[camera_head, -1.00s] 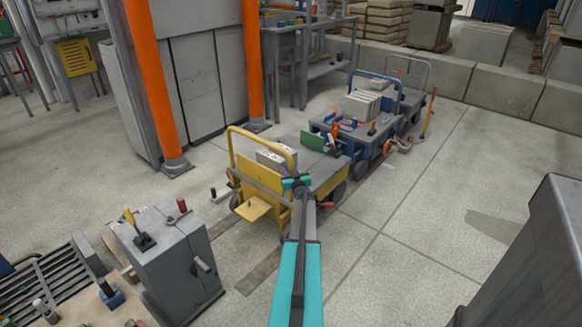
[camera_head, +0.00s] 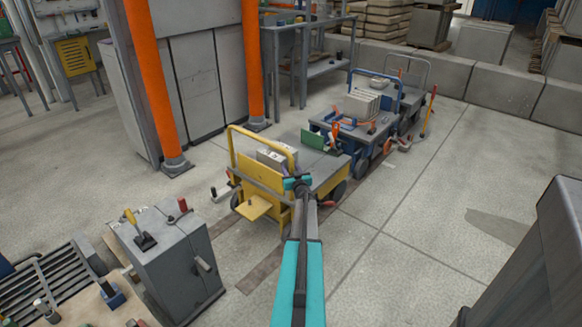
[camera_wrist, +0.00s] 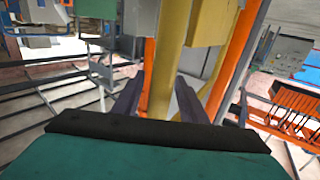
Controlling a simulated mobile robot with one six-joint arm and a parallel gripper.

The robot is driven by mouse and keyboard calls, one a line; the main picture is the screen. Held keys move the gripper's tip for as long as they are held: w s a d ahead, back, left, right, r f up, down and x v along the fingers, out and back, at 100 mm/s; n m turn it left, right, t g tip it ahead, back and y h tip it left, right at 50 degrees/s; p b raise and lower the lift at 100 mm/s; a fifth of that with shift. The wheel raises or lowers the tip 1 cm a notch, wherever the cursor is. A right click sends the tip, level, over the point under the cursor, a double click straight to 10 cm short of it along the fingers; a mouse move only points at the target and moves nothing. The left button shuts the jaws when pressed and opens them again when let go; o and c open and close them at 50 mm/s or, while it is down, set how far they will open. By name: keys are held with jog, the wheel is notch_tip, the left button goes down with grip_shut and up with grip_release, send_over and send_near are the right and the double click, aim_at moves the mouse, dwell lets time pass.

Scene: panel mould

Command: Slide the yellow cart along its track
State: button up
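The yellow cart (camera_head: 262,187) stands on the floor track in the middle of the head view, with a grey deck, pale blocks and a yellow push bar. My gripper (camera_head: 297,184) is at the cart's near side, where the arm hides part of the cart. In the wrist view, a yellow bar (camera_wrist: 167,65) runs between the two dark fingers of my gripper (camera_wrist: 160,90). The fingers stand apart, with a small gap visible on the bar's left side. Whether the right finger touches the bar is unclear.
A blue cart (camera_head: 350,125) with pale slabs stands close behind the yellow cart. A grey cabinet (camera_head: 175,260) with levers stands at the front left. Orange posts (camera_head: 153,85) rise at the back left. The floor to the right (camera_head: 420,215) is open, up to a dark grey block (camera_head: 545,260).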

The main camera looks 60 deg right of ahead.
jog(key=v, duration=1.3)
jog(key=shift+s+a, duration=0.2)
jog(key=shift+s, duration=0.1)
jog(key=shift+s, duration=0.1)
dwell(0.6)
